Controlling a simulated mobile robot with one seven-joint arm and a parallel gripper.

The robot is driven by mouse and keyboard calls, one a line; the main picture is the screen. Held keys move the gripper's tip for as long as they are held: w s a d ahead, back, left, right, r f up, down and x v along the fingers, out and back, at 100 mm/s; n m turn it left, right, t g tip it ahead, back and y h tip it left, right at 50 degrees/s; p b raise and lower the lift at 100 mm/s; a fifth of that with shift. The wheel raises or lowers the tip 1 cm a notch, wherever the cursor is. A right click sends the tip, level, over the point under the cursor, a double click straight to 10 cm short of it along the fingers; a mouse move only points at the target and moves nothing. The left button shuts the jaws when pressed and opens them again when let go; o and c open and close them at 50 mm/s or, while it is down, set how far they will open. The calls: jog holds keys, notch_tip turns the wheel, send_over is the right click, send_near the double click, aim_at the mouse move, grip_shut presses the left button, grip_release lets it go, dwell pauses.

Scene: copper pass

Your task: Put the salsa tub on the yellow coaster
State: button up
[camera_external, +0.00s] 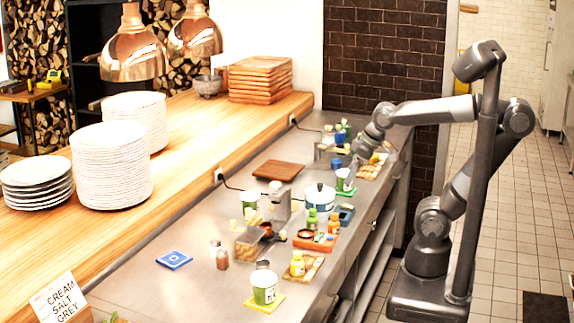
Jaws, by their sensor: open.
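A yellow coaster (252,303) lies near the front of the steel counter. A white tub with a green band (264,289) stands upright on it. A similar tub (343,182) stands on a green coaster (347,193) further back, and another green and white tub (250,200) stands to the left. Labels are too small to read, so I cannot tell which is the salsa tub. My gripper (363,157) is low over the far end of the counter, near a blue cup (337,163) and small yellowish items. It is open; its fingertips are small and hard to make out.
A white pot (320,196), a green bottle (312,219), an orange tray (313,243) and a board with a yellow bottle (297,264) crowd the middle counter. A blue coaster (174,260) lies left. Plate stacks (112,170) stand on the raised wooden shelf. Bare steel shows at front left.

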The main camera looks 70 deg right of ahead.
jog(key=shift+m, duration=0.6)
jog(key=s+d, duration=0.1)
jog(key=s+d+f, duration=0.1)
jog(key=s, duration=0.1)
jog(key=shift+d+f, duration=0.2)
jog(key=shift+f, duration=0.1)
